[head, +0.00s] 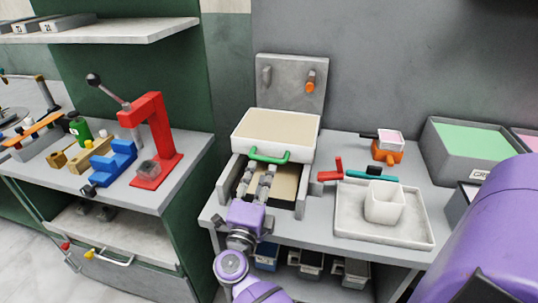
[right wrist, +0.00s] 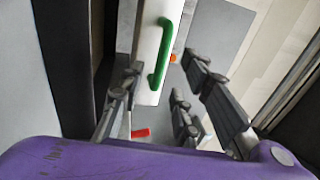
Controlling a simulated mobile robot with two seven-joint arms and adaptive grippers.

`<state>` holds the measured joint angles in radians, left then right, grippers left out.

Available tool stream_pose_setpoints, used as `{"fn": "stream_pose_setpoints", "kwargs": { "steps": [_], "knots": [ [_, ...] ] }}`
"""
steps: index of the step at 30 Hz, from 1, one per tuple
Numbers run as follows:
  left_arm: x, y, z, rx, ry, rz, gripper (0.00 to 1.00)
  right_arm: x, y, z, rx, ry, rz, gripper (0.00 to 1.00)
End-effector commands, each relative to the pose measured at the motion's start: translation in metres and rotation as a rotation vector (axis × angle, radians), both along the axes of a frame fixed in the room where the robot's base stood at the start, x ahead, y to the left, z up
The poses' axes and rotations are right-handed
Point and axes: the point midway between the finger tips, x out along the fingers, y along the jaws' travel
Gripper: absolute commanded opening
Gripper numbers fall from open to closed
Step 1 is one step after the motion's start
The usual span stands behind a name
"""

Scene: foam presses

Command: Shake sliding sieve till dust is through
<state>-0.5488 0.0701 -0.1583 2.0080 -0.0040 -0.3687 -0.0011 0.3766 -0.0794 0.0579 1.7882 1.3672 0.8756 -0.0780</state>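The sliding sieve (head: 275,128) is a white-framed box with a beige top, sitting above a grey housing at the middle of the bench. Its green handle (head: 268,157) is on the near side and also shows in the right wrist view (right wrist: 160,55). A beige surface (head: 285,184) lies in the open space below the sieve. My right gripper (head: 258,172) is just in front of the handle with its fingers apart. In the right wrist view, the handle appears between the open fingertips; I cannot tell contact. My left gripper is out of view.
A pale tray (head: 350,232) with a white cup (head: 384,204) stands to the right. Red (head: 329,170) and teal (head: 371,177) tools lie behind it. A red press (head: 155,140) stands on the left bench. A grey bin (head: 465,150) with green contents is at the right.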

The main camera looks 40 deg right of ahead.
Motion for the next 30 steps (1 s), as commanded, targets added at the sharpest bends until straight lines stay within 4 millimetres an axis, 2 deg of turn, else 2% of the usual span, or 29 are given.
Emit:
{"fn": "stream_pose_setpoints", "kwargs": {
  "steps": [5, 12, 23, 30],
  "knots": [
    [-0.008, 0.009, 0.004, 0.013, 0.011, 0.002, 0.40, 0.020, -0.023, 0.011, -0.005, -0.006, -0.001, 0.31],
    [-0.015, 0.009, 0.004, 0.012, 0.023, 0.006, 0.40, 0.039, -0.046, 0.015, -0.003, -0.003, -0.001, 0.31],
    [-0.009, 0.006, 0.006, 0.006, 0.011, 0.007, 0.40, 0.044, -0.052, 0.015, -0.001, -0.002, -0.001, 0.31],
    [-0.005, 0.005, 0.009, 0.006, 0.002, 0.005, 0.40, 0.044, -0.052, 0.015, -0.001, -0.001, -0.001, 0.02]
  ]
}}
